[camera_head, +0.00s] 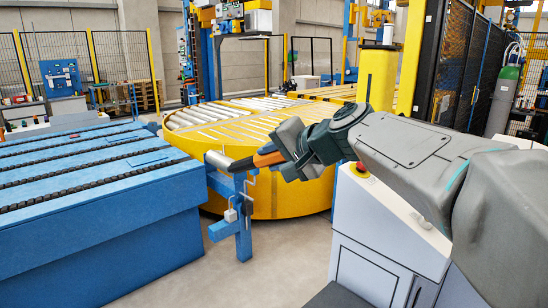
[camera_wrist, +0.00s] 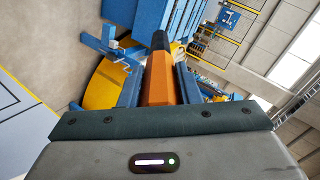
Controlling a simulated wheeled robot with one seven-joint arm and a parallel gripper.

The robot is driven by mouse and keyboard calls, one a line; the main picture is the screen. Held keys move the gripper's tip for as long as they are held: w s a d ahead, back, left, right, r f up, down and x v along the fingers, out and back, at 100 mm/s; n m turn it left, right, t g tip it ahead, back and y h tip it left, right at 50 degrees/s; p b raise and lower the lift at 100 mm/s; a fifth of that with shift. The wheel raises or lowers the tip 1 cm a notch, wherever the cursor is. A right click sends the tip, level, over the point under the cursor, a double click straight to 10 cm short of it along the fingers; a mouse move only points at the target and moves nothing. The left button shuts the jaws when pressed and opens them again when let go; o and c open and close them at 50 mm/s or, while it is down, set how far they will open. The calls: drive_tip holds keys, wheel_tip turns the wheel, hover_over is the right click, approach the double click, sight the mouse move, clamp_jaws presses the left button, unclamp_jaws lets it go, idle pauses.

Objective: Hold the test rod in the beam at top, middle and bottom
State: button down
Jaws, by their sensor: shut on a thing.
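My gripper (camera_head: 284,154) is shut on the test rod (camera_head: 268,158), which has an orange body and a black tip. The rod points left and slightly down in the head view, with its tip near the top of a blue post (camera_head: 242,208). In the wrist view the rod (camera_wrist: 158,80) stands out between the fingers of my gripper (camera_wrist: 159,86), its black end farthest away. The blue post (camera_wrist: 119,52) shows to the left of the rod there. I cannot tell whether the tip touches anything. No beam is visible.
A yellow round roller table (camera_head: 265,205) lies behind the rod. A blue chain conveyor (camera_head: 100,215) fills the left. A yellow column (camera_head: 377,78) and a white cabinet (camera_head: 385,245) with a red button stand at the right. Grey floor is free in front of the post.

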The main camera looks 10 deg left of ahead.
drive_tip(key=s+d+b, duration=0.5)
drive_tip(key=s+d, duration=0.4)
drive_tip(key=d, duration=0.1)
drive_tip(key=shift+s+d, duration=0.2)
drive_tip(key=shift+d, duration=0.05)
idle(0.4)
drive_tip(key=w+a+p, duration=0.2)
drive_tip(key=w+a, duration=0.1)
drive_tip(key=a, duration=0.1)
drive_tip(key=w+a+p, duration=0.2)
drive_tip(key=w+a, duration=0.2)
drive_tip(key=shift+w+a+r, duration=0.1)
drive_tip(key=shift+w+a, duration=0.1)
drive_tip(key=shift+w, duration=0.1)
drive_tip(key=shift+w+a, duration=0.55)
drive_tip(key=shift+a, duration=0.1)
